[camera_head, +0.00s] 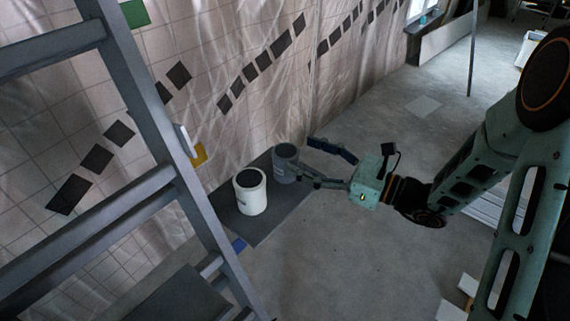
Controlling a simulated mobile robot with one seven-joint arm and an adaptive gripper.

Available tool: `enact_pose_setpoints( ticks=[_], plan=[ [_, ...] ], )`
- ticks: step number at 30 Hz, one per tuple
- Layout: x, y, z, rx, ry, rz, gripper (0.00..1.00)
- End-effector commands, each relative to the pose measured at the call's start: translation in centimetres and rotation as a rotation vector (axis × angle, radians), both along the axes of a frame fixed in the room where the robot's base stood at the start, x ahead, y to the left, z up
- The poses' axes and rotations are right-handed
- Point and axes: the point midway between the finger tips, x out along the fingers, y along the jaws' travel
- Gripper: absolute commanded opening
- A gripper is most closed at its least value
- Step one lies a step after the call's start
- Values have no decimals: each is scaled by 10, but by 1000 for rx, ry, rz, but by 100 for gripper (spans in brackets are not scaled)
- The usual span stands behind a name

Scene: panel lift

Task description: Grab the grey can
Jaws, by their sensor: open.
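The grey can (284,165) stands upright on a dark mat or panel (262,222) by the tiled wall. A white can (250,195) with a dark top stands just in front and to its left. My gripper (304,158) is open, with its fingers pointing left towards the grey can. One finger is at the can's upper right and the other is near its lower right. I cannot tell whether either finger touches the can.
A metal ladder (175,165) slants across the left foreground. The plastic-covered tiled wall (240,80) is close behind the cans. Loose light pieces (455,310) lie on the floor at the lower right. The middle floor (340,265) is clear.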

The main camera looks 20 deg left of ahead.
Motion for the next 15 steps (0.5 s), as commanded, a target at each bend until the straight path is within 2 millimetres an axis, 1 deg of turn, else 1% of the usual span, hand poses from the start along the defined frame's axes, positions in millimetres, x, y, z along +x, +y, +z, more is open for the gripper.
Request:
enact_pose_setpoints(
  ticks=[4,10,12,15],
  plan=[
    [-2,14,-2,1,-1,3,66],
    [-4,42,-4,0,-2,4,66],
    [-2,49,-4,0,-1,1,66],
    [-1,53,-3,-1,-1,0,66]
  ],
)
